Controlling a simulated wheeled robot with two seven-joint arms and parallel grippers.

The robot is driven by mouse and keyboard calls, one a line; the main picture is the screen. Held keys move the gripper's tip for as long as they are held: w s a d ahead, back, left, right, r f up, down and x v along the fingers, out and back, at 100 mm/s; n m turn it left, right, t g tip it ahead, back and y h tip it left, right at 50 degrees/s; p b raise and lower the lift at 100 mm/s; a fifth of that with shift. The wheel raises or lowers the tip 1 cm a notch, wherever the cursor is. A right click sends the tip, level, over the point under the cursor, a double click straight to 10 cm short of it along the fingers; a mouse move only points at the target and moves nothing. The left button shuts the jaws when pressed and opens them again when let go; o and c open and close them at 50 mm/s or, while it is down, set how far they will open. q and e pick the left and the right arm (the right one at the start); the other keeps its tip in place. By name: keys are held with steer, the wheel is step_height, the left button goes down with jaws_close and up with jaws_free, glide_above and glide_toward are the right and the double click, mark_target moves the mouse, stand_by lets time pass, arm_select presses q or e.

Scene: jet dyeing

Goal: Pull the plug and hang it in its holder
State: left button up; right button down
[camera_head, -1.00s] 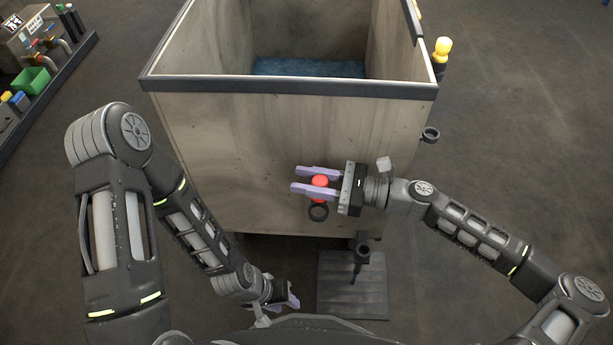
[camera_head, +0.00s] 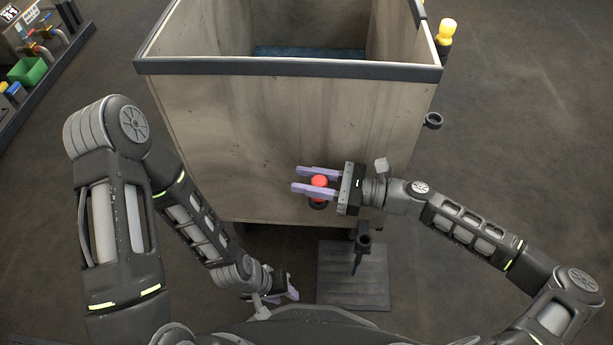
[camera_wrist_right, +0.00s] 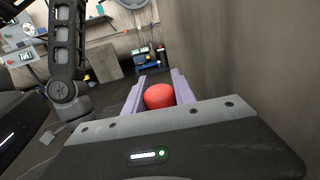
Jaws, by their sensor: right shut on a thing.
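A red plug (camera_head: 319,181) is between the purple fingers of my right gripper (camera_head: 311,180), in front of the tub's front wall. The right wrist view also shows the red plug (camera_wrist_right: 159,96) between the fingers, with its lower part hidden. A dark ring-shaped holder (camera_head: 317,204) shows just below the plug, partly covered by it; I cannot tell whether they touch. A second dark ring (camera_head: 433,120) is at the tub's right side. My left gripper (camera_head: 290,288) hangs low near my base, clear of the tub; its finger opening is unclear.
The large open tub (camera_head: 200,150) with a dark rim stands ahead, blue contents (camera_head: 308,52) inside. A dark pipe (camera_head: 362,242) hangs below it over a ridged floor plate (camera_head: 352,285). A yellow-topped post (camera_head: 446,32) is at right. Open floor lies right.

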steer(key=shift+f, duration=0.15)
steer(key=c, duration=0.9)
jaws_free()
steer(key=shift+c, duration=0.2)
steer(key=s+d+p, duration=0.1)
steer(key=d, duration=0.6)
steer(key=shift+s+d, duration=0.15)
steer(key=shift+d, duration=0.2)
